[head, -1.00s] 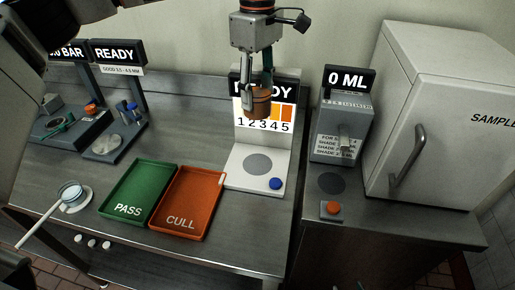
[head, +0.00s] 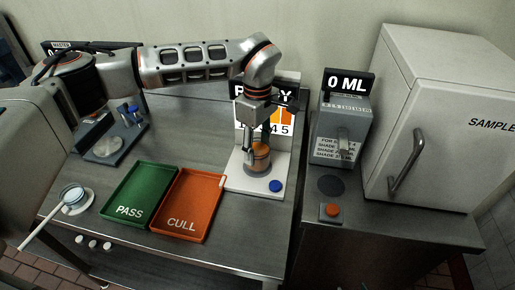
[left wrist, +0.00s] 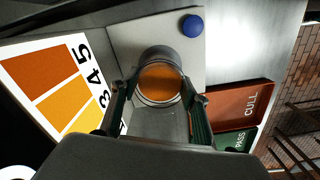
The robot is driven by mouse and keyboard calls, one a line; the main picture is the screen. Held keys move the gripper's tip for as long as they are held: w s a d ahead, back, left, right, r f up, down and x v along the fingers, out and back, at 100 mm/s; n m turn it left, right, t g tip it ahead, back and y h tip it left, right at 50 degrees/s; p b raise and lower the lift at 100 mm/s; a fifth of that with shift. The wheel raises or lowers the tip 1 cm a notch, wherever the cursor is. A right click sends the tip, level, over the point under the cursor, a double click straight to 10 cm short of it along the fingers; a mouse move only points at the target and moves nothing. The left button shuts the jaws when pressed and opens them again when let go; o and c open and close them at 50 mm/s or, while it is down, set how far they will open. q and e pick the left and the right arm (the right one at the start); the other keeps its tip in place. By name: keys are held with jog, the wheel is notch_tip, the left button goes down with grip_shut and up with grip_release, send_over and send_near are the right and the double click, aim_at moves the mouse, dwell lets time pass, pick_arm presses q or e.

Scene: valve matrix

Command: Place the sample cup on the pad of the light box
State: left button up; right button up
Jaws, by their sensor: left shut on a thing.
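The sample cup (head: 258,160), holding orange-brown liquid, is upright between the fingers of my left gripper (head: 257,147), which is shut on it. The light box (head: 238,181) is white, with a blue button (head: 275,186) at its front right and a shade card numbered 1 to 5 on its upright back. The cup is over the grey round pad and covers most of it. I cannot tell whether its base touches. In the left wrist view the cup (left wrist: 160,82) sits between both fingers, with the grey pad (left wrist: 160,53) showing beyond its rim. My right gripper is not in view.
To the right stand a dispenser reading 0 ML (head: 341,130) and a white sample cabinet (head: 425,120). My left arm spans the back of the bench.

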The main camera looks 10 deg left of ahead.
pick_arm(q)
jog(key=shift+f, duration=0.4)
jog(key=shift+f, duration=0.15)
jog(key=o, duration=1)
jog(key=shift+c, duration=0.2)
notch_tip(320, 180, up, 12)
jog(key=b, duration=0.1)
